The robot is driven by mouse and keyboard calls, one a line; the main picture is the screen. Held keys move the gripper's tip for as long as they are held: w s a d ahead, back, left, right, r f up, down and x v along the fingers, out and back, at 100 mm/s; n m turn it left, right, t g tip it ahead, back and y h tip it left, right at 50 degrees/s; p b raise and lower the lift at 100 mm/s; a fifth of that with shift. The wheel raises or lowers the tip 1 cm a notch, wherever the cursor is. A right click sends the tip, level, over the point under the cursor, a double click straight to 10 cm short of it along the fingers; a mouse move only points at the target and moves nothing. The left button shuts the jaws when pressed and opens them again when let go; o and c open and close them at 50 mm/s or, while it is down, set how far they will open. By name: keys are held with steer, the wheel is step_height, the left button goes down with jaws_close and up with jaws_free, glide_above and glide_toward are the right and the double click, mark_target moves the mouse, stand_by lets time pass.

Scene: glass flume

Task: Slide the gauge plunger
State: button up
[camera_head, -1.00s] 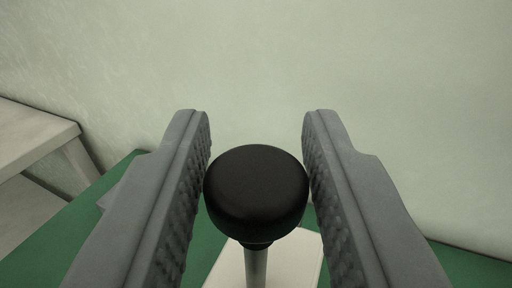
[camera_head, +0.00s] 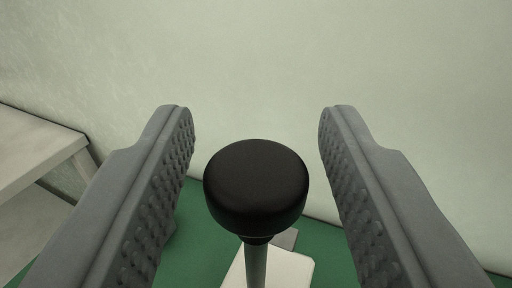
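The gauge plunger shows as a round black knob (camera_head: 256,186) on a thin grey rod (camera_head: 256,266), in the lower middle of the view. It stands upright. My gripper (camera_head: 256,150) is open, with one ridged grey finger on each side of the knob. A clear gap shows between each finger and the knob. The rod runs down out of the frame, over a pale plate (camera_head: 290,268) below, so its lower end is hidden.
A green surface (camera_head: 205,243) lies beneath the plate. A small grey piece (camera_head: 285,239) sits at the plate's far edge. A pale bench or table (camera_head: 38,150) stands at the left. A plain pale wall (camera_head: 260,65) fills the background.

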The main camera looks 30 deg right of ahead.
steer(key=shift+s, duration=0.1)
steer(key=v, duration=1.7)
steer(key=shift+a, duration=0.2)
steer(key=shift+f, duration=0.1)
steer(key=s+a+r+n+t+y, duration=0.1)
steer(key=s+a+n+y, duration=0.1)
steer(key=s+a, duration=0.45)
steer(key=s+a+n+t+y, duration=0.1)
steer(key=s+a+y, duration=0.2)
steer(key=a, duration=0.7)
steer(key=s+a+f+n+y, duration=0.3)
steer(key=s+a+f+y, duration=0.1)
steer(key=s+a, duration=0.6)
steer(key=s, duration=0.2)
steer(key=shift+s, duration=0.35)
